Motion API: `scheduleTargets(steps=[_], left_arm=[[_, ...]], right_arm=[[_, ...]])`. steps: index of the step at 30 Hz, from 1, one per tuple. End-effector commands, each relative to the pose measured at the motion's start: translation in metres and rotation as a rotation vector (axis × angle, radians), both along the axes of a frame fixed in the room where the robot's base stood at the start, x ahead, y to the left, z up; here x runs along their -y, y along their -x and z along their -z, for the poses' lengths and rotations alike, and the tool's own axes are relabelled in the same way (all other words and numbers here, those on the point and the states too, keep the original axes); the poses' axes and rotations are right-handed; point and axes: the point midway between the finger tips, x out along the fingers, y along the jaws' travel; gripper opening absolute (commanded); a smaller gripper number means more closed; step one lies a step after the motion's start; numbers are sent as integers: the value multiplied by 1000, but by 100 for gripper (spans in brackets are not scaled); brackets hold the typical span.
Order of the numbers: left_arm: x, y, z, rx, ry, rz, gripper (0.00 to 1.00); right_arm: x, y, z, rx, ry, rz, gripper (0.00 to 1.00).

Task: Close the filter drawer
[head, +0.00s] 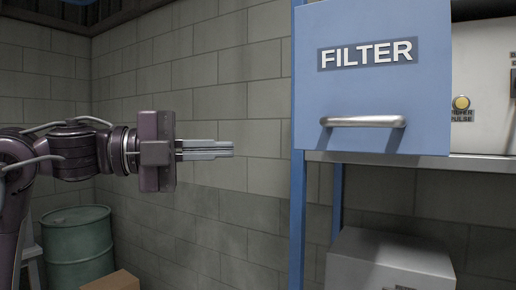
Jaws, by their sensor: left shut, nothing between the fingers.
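The blue filter drawer (372,95) is at the upper right, with a "FILTER" label (368,53) on its front. A metal bar handle (363,121) runs across the lower part of that front. The drawer front stands out in front of the blue frame post (299,215); how far it is pulled out is hard to tell from here. My left gripper (232,149) points right, level in the air, left of the drawer and apart from it. Its fingers are shut and empty. My right gripper is not in view.
A shelf edge (410,159) runs beside the drawer, with a panel (488,75) bearing a yellow button (461,102) behind. A grey box (390,262) stands below. A green drum (77,245) and a cardboard box (112,281) are at lower left.

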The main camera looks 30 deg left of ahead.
Motion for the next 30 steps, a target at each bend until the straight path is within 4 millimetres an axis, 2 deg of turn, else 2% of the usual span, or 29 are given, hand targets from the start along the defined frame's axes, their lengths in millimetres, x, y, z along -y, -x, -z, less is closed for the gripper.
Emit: scheduleTargets(steps=[15,21,30], left_arm=[[74,-68,-5,-4,5,7,0],[71,-97,-4,-4,7,4,0],[71,-107,0,-1,4,2,0]], right_arm=[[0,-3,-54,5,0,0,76],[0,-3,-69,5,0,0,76],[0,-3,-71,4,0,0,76]])
